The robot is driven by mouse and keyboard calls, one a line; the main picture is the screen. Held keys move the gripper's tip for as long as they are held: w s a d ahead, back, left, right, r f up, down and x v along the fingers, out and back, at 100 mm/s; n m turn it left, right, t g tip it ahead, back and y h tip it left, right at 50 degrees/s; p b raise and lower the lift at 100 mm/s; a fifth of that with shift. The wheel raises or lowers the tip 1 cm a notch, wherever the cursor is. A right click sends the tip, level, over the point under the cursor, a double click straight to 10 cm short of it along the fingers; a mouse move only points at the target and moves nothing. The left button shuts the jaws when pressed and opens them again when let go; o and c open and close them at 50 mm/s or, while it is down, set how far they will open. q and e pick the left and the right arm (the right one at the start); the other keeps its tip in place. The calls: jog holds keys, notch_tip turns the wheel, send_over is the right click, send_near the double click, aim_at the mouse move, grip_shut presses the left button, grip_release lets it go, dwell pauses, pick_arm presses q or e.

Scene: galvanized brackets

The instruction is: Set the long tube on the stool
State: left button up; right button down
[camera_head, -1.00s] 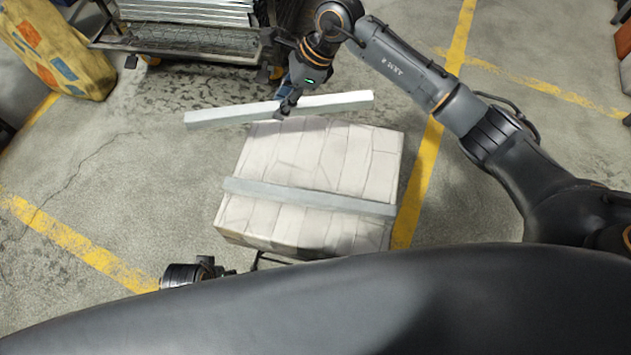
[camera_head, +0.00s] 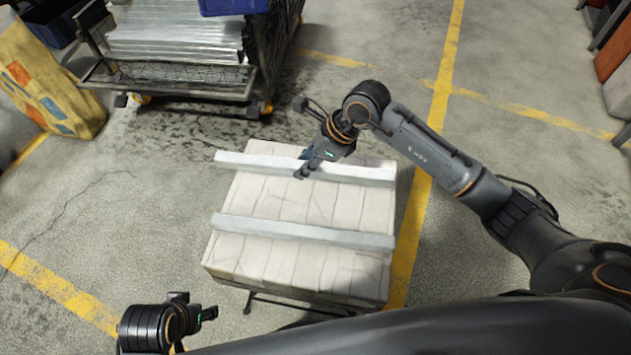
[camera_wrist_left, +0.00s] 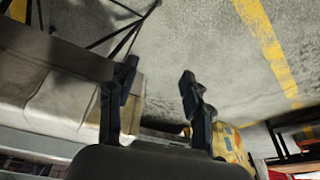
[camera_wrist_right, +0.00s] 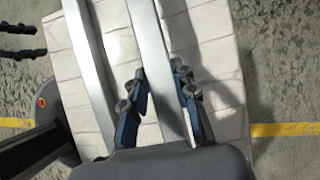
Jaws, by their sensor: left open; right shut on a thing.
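The stool (camera_head: 290,205) has a broad pale, cracked-looking top and thin dark legs. One long grey-white tube (camera_head: 300,232) lies across the middle of its top. My right gripper (camera_head: 303,172) is shut on a second, similar tube (camera_head: 355,174) over the far part of the top, roughly parallel to the first. I cannot tell whether the held tube touches the top. The right wrist view shows the held tube (camera_wrist_right: 150,40) between the fingers (camera_wrist_right: 160,92) and the other tube (camera_wrist_right: 88,55) beside it. My left gripper (camera_head: 207,314) is open and empty near the stool's near-left corner; its fingers (camera_wrist_left: 158,75) stand apart.
A wire cart (camera_head: 170,75) with shiny metal lengths and a blue bin (camera_head: 233,6) stands at the back left. A yellow patterned block (camera_head: 45,85) is at the far left. Yellow lines (camera_head: 436,110) mark the mostly clear concrete floor.

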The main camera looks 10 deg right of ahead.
aim_at(315, 191)
jog(key=shift+s+d+f, duration=0.25)
jog(key=shift+d+f, duration=0.15)
jog(key=shift+f, duration=0.1)
jog(key=shift+s+d+f, duration=0.2)
jog(key=shift+d+f, duration=0.15)
jog(key=shift+f, duration=0.15)
jog(key=f, duration=0.2)
jog(key=f+b, duration=0.1)
jog(key=shift+s+d+f, duration=0.15)
jog(key=shift+s+d, duration=0.1)
pick_arm(q)
jog(key=v, duration=0.4)
jog(key=shift+r, duration=0.1)
pick_arm(e)
jog(key=shift+f, duration=0.25)
jog(key=shift+f, duration=0.1)
jog(key=c, duration=1.1)
grip_release()
jog(key=shift+o, duration=0.2)
pick_arm(q)
jog(key=p+x, duration=0.2)
jog(key=x, duration=0.5)
jog(key=shift+s, duration=0.25)
pick_arm(e)
jog(key=v, duration=1.2)
